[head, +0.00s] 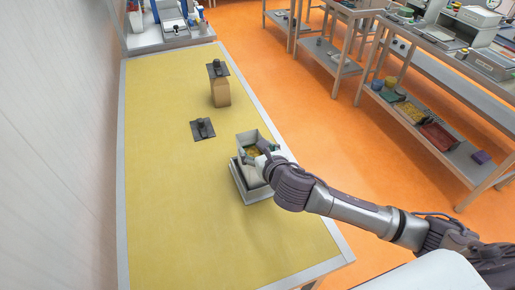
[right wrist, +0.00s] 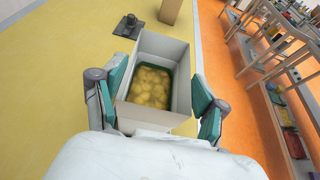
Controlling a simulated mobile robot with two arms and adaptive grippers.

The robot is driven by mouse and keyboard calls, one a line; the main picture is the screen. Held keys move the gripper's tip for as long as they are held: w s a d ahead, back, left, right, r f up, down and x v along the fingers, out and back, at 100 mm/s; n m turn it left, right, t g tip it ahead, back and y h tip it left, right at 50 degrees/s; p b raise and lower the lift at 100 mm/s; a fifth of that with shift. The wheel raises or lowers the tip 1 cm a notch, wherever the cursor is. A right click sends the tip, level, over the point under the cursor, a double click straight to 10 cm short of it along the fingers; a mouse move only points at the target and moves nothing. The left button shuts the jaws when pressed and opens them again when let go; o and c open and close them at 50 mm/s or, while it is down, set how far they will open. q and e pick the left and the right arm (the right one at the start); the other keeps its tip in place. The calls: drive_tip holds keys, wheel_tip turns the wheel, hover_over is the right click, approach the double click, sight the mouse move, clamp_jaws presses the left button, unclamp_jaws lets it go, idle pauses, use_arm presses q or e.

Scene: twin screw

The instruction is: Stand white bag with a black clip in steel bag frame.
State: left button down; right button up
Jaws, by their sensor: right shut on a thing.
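The white bag (head: 244,141) is a boxy, open-topped pale grey-white container with yellow contents; in the right wrist view the bag (right wrist: 180,50) is seen from above. My right gripper (right wrist: 158,100) has its teal pads on either side of it and is shut on it. The same gripper (head: 264,154) partly hides it in the head view. The steel bag frame (head: 237,184) is a low, pale frame around the bag's lower part; whether the bag rests on its floor is hidden. My left gripper is not in view.
Equipment stands at the table's far end. The table's left and front parts are clear. Shelving (head: 430,125) stands across the orange floor.

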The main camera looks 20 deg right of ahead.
drive_tip(key=shift+f, duration=0.2)
drive_tip(key=o, duration=1.2)
drive_tip(key=v, duration=1.2)
